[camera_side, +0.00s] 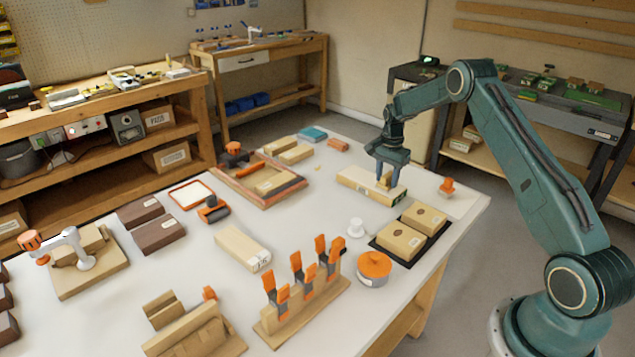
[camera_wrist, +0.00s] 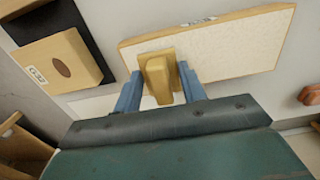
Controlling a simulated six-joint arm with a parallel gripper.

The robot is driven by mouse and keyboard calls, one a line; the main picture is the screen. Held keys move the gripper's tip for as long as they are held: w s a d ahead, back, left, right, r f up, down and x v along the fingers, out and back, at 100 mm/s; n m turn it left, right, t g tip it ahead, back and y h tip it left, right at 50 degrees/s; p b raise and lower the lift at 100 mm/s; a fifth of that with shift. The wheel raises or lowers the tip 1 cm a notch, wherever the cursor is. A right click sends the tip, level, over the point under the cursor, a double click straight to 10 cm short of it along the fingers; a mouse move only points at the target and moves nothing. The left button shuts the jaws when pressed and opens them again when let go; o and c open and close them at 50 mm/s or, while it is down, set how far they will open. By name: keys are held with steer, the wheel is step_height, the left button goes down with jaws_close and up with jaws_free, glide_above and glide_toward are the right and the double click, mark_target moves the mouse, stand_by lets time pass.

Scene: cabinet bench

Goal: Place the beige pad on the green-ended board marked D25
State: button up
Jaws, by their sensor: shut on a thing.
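My gripper (camera_side: 387,176) is over the long pale board (camera_side: 362,186) at the back right of the table. In the wrist view its two blue fingers (camera_wrist: 160,82) are shut on a small beige piece, the pad (camera_wrist: 157,70), with a raised tan grip between them. The pad is over the near left part of the board's white top (camera_wrist: 225,50); I cannot tell whether it touches.
Two tan boxes (camera_side: 412,231) on a black mat stand just in front of the board. An orange-topped piece (camera_side: 447,187) is to its right. An orange-edged tray (camera_side: 290,190) is left.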

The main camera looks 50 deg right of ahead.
mark_target(387, 175)
steer(key=shift+f, duration=0.2)
steer(key=o, duration=1)
steer(key=shift+c, duration=0.2)
step_height(387, 175, up, 12)
steer(key=shift+r, duration=0.15)
stand_by(0.6)
